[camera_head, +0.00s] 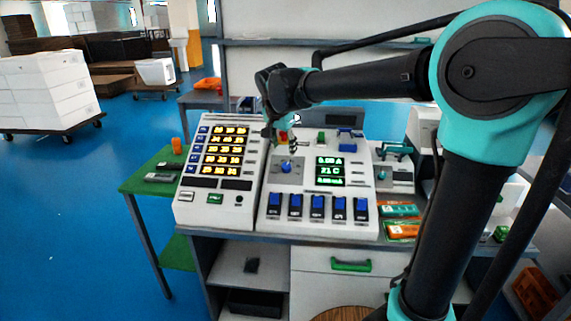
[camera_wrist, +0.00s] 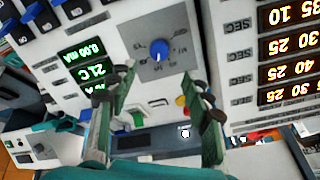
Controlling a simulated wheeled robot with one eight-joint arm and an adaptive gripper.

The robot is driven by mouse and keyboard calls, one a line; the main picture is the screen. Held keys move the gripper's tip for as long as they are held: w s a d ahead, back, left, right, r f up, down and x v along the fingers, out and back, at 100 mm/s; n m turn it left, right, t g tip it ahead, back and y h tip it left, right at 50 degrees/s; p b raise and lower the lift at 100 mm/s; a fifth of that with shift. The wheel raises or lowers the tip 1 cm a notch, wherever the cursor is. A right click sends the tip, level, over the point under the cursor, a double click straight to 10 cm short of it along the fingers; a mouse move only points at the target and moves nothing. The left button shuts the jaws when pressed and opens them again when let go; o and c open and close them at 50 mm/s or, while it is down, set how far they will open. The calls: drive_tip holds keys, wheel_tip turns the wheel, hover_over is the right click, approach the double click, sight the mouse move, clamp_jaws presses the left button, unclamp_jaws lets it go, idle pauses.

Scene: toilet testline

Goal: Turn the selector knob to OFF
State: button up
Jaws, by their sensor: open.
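The selector knob (camera_head: 287,167) is a small blue knob on a grey square plate, on the sloped white panel beside a green-lit display (camera_head: 329,171). In the wrist view the knob (camera_wrist: 160,51) sits at top centre, with a pale mark on it and labels around it too small to read. My gripper (camera_head: 281,140) hangs just behind and above the knob in the head view. In the wrist view my gripper (camera_wrist: 163,86) is open, its two green-faced fingers apart and empty. The knob shows beyond the fingertips, and I see no contact with it.
Several blue switches (camera_head: 317,207) line the panel's front edge. A red-and-yellow button (camera_wrist: 182,101) and a green switch (camera_wrist: 138,118) lie close to my fingers. A white unit with orange displays (camera_head: 222,150) stands at left. Small devices (camera_head: 400,210) lie at right.

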sight(286, 165)
drive_tip(key=x, duration=0.9)
drive_tip(key=shift+w+d+f, duration=0.1)
drive_tip(key=shift+f, duration=0.3)
clamp_jaws()
